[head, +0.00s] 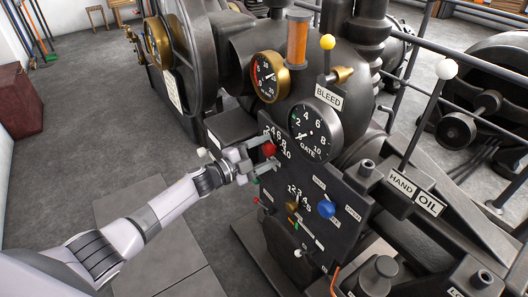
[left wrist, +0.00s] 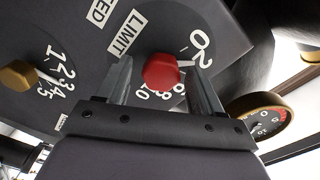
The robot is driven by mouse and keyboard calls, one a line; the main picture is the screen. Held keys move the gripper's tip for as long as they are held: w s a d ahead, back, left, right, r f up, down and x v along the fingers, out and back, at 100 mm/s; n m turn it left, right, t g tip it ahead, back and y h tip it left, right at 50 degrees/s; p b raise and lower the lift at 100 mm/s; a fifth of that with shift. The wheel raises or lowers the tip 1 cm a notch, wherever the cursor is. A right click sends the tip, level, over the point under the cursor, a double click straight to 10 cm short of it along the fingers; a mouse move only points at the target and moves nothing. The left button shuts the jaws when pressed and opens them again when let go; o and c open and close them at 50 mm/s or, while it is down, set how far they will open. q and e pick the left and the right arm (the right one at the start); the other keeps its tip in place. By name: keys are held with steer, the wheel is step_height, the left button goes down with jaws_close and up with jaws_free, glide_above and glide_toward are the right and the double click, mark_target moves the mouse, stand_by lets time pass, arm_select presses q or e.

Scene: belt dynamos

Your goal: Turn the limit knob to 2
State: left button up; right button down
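The red limit knob (head: 269,150) is on the dark panel, beside a scale of white numbers up to 10. In the left wrist view the red knob (left wrist: 161,72) lies between the fingers of my left gripper (left wrist: 160,85), with a gap on each side. The LIMIT label (left wrist: 127,33) is next to it. A short white line shows beside the knob towards the 0 and 2; I cannot tell for sure that it is the pointer. In the head view my left gripper (head: 260,160) is open at the knob. My right gripper is not in view.
Below on the same panel are a brass knob (head: 292,207) with numbers to 5 and a blue knob (head: 326,209). The GATE gauge (head: 315,131) and a brass-rimmed gauge (head: 269,77) are above. A yellow-tipped BLEED lever (head: 327,43) stands behind. Floor at left is open.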

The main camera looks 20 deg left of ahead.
arm_select(q)
steer(key=shift+a, duration=0.1)
steer(key=v, duration=0.7)
stand_by(0.4)
steer(key=shift+s, duration=0.1)
